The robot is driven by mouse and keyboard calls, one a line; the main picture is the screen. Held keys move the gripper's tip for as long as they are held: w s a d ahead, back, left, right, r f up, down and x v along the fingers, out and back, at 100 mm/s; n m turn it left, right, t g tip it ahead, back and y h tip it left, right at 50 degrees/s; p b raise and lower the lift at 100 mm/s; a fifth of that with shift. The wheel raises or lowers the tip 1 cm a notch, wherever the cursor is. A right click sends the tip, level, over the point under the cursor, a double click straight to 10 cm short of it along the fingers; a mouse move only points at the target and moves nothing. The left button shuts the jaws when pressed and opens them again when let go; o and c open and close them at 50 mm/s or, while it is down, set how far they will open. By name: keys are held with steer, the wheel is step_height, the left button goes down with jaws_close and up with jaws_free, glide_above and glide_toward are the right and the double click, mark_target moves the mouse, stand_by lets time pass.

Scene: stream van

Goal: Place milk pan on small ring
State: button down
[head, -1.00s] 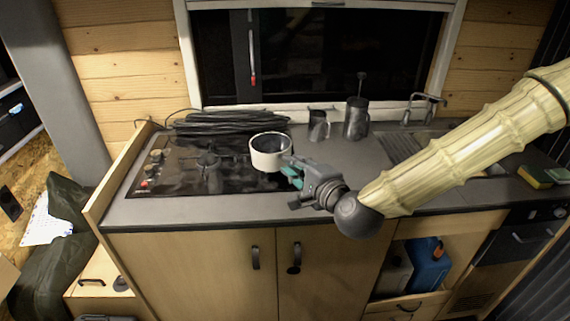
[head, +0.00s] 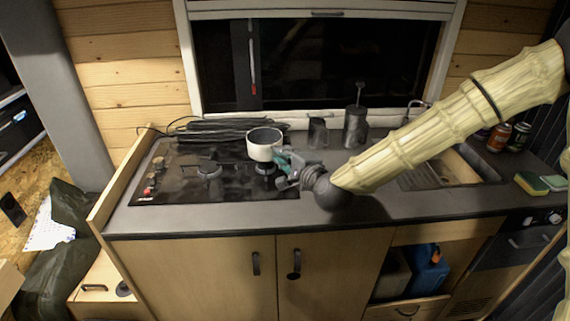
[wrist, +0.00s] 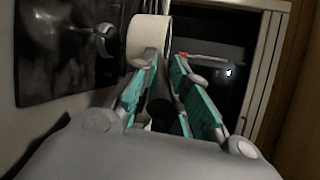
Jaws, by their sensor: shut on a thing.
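The milk pan (head: 264,146) is a small white pan with a dark interior, upright over the right side of the black hob (head: 178,188). Its white side also shows in the wrist view (wrist: 148,33). My gripper (head: 282,165) is at the pan's right and shut on its handle, which the teal-padded fingers (wrist: 160,92) mostly hide. A burner (head: 264,168) shows just below the pan; I cannot tell whether the pan touches it. Another burner (head: 209,169) lies to the left, clear of the pan. I cannot tell which ring is the small one.
Coiled black cable (head: 215,130) lies along the back of the hob. A dark mug (head: 317,132) and a dark canister (head: 355,127) stand behind my arm. The sink (head: 450,170) is at right. Worktop in front of the hob is clear.

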steer(key=shift+f+p, duration=0.45)
steer(key=shift+f, duration=1.25)
steer(key=c, duration=1.4)
jaws_free()
steer(key=shift+s, duration=0.1)
steer(key=b+v, duration=0.2)
steer(key=v, duration=1)
steer(key=shift+b, duration=0.35)
